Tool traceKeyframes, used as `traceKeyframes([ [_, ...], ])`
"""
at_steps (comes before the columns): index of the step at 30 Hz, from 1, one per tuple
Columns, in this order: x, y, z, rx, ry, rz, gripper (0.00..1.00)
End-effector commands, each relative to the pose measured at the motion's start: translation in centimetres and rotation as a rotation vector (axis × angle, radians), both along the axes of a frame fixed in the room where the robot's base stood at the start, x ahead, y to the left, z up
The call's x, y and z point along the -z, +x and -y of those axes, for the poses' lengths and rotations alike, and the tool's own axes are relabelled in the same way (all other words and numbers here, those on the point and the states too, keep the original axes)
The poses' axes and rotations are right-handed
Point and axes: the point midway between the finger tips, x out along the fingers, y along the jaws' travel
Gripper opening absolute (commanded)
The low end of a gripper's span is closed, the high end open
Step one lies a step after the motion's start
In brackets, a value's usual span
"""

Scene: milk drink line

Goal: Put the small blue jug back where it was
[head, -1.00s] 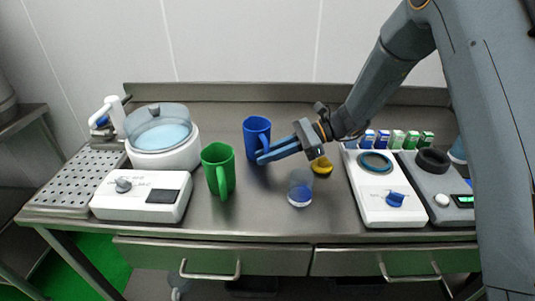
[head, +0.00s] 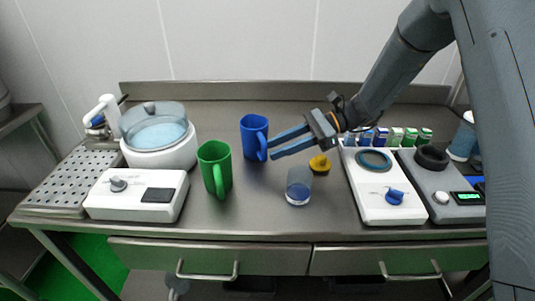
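The small blue jug (head: 254,136) stands upright on the steel table, left of my gripper, with its handle toward the right. My gripper (head: 270,147) has its two long blue-grey fingers apart and pointing left, with the tips beside the jug's handle. The fingers look open; whether a tip touches the handle I cannot tell. A taller green jug (head: 215,168) stands in front and to the left of the blue jug.
A white device with a lidded bowl (head: 158,140) is at left. A white dial device (head: 384,190) and small cartons (head: 396,137) are at right. The front middle is clear.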

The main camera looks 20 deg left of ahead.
Motion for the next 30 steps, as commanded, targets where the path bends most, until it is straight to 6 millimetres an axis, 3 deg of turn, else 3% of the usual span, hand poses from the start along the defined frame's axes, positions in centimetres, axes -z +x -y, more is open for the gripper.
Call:
traceKeyframes([
  [6, -1.5, 1.9, 3.8, 0.003, 0.001, 0.003, 0.32],
  [12, -2.5, 2.7, 5.9, 0.001, -0.001, 0.001, 0.32],
  [26, -3.0, 2.9, 6.5, 0.001, -0.001, 0.001, 0.32],
  [30, -4.3, 2.6, 6.5, 0.0, -0.001, 0.0, 0.32],
])
